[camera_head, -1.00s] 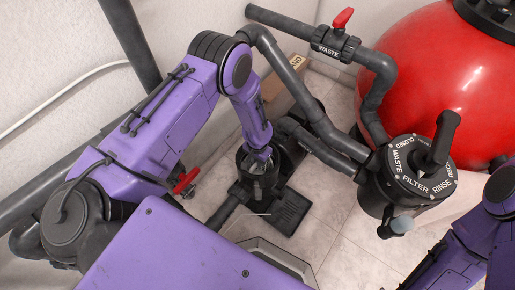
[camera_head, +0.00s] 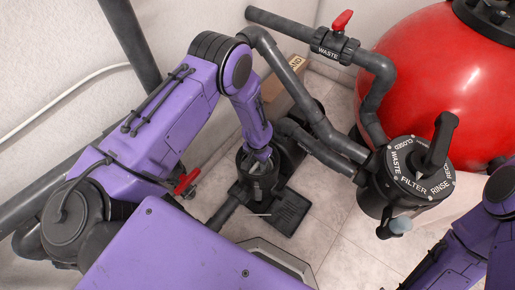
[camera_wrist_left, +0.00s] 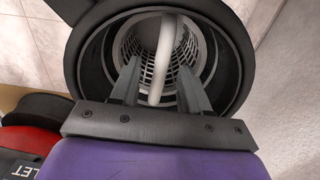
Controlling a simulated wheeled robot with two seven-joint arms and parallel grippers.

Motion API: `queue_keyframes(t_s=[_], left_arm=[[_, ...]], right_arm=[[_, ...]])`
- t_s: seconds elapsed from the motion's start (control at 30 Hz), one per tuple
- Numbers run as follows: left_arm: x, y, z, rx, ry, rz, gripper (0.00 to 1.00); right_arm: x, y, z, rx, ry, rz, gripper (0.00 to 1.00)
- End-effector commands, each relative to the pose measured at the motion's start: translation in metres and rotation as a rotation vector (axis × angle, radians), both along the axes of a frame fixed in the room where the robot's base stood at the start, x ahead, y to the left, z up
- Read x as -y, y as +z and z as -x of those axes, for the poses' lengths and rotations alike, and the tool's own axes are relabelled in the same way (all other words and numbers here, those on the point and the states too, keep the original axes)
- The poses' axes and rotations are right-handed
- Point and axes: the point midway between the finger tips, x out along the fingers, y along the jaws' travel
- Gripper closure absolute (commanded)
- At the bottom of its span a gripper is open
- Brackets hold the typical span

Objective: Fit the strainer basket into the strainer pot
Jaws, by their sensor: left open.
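The strainer pot (camera_head: 243,186) is a dark round housing on the pump at the middle of the head view. Its round rim (camera_wrist_left: 238,75) fills the upper part of the left wrist view. The strainer basket (camera_wrist_left: 138,42), a pale grey mesh cup with a white arched handle (camera_wrist_left: 164,58), sits inside the pot's opening. I cannot tell how deep it is seated. My left gripper (camera_wrist_left: 158,72) is open, with one finger on each side of the handle and visible gaps. In the head view, my left gripper (camera_head: 258,168) reaches into the pot. My right gripper is out of view.
A red valve handle (camera_head: 186,181) stands left of the pot. Grey pipes (camera_head: 300,95) run behind it to the multiport valve (camera_head: 385,190) and the red filter tank (camera_head: 430,75) at right. Tiled floor (camera_head: 345,250) is clear at lower right.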

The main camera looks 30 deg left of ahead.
Motion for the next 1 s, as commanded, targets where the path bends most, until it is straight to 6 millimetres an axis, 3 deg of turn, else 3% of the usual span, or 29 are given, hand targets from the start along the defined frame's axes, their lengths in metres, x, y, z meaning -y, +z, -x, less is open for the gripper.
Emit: queue_keyframes(t_s=[0.1, 0.47, 0.83, 1.0], left_arm=[[0.000, 0.021, 0.000, 0.001, 0.000, 0.000, 0.54], [0.000, 0.064, 0.000, 0.000, 0.000, 0.000, 0.54], [0.000, 0.067, 0.000, 0.001, 0.000, 0.000, 0.54], [0.000, 0.100, -0.002, 0.004, 0.000, 0.000, 0.54]], right_arm=[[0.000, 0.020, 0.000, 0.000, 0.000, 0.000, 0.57], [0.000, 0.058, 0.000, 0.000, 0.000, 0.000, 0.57], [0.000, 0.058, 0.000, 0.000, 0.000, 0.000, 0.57], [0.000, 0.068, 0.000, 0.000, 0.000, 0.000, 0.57]])
